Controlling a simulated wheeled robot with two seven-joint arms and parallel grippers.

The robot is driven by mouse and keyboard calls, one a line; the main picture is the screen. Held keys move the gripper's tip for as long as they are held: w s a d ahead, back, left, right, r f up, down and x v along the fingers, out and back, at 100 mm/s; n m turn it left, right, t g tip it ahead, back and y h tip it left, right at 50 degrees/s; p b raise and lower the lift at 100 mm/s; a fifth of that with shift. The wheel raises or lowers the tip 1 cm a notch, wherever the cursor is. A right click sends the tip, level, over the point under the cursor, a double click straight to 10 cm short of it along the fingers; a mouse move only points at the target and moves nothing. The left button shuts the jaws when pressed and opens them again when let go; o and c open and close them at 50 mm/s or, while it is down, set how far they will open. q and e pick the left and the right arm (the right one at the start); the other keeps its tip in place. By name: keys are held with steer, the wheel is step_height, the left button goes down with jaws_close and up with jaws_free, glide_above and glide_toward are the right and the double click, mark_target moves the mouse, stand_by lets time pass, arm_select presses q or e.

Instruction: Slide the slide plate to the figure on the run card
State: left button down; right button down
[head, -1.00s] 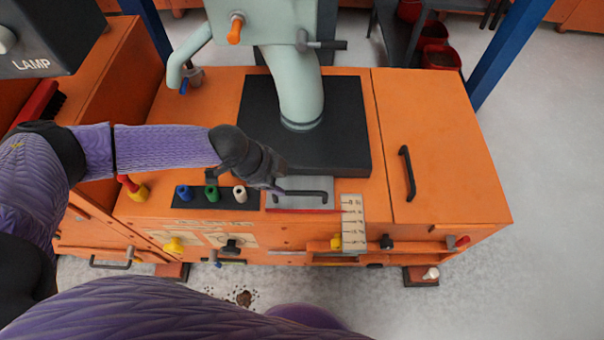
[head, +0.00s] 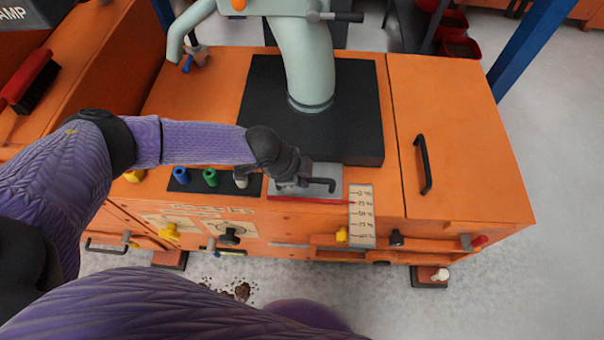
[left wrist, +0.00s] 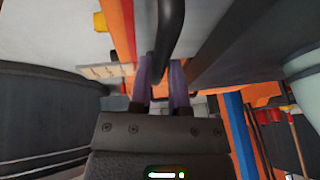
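The slide plate (head: 328,172) is a grey metal plate with a red front edge and a dark bar handle (head: 325,184), in front of the black block. A pale scale strip (head: 361,226) with several marks stands at its right. The red edge lies level with about the second mark from the top. My left gripper (head: 300,182) is at the handle, hiding its left part. In the left wrist view the handle (left wrist: 166,35) runs between the two close-set fingers (left wrist: 160,85), which look shut on it. Pale cards are on the machine's front; their figures are too small to read. My right gripper is not in view.
Blue (head: 180,177), green (head: 210,178) and white (head: 240,180) knobs stand left of the plate, close under my left arm. A pale green pipe (head: 305,65) rises behind. An orange lid with a black handle (head: 423,165) is at the right. Yellow and black knobs line the front.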

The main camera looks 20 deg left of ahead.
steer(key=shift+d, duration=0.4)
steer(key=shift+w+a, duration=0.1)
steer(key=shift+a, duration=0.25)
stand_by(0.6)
